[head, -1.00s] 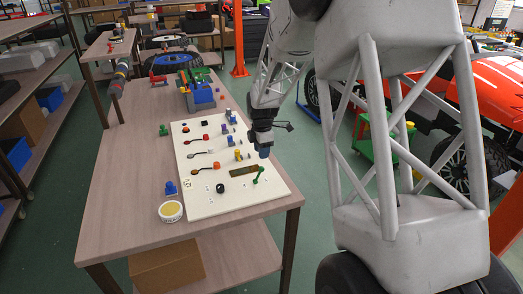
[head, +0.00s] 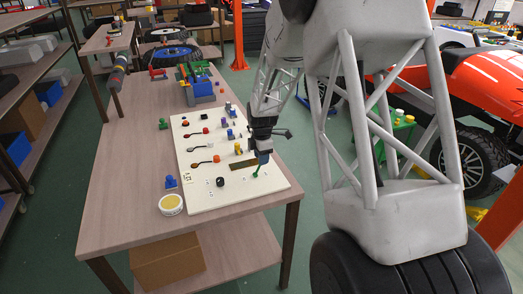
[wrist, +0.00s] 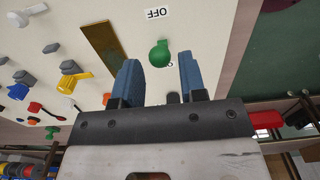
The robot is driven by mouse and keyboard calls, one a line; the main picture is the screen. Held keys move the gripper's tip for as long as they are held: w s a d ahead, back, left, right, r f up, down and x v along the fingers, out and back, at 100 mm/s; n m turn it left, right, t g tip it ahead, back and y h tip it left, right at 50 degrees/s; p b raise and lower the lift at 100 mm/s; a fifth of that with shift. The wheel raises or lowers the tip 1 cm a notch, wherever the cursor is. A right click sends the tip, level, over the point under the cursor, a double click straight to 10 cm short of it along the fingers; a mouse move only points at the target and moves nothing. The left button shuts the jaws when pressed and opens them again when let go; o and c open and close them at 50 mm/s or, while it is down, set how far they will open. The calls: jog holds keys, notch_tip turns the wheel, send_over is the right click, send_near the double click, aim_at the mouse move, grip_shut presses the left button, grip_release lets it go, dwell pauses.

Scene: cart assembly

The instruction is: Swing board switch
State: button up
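The white board (head: 205,190) lies on the wooden table. The green switch lever (head: 257,171) stands near its front right corner. An "OFF" label (wrist: 157,13) is on the board beyond the knob. The lever's base is largely hidden.
A brass-coloured plate (head: 244,164) lies left of the lever. Yellow (head: 238,149), blue and red parts and spoon-like levers sit farther along the board. A round yellow-topped tub (head: 171,204) stands at the board's left front corner. The table's right edge is close to my gripper.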

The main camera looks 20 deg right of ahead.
jog(key=shift+f, duration=0.95)
jog(key=c, duration=0.5)
jog(key=shift+a, duration=0.1)
jog(key=shift+a+r, duration=0.2)
jog(key=shift+a, duration=0.6)
jog(key=shift+a, duration=0.9)
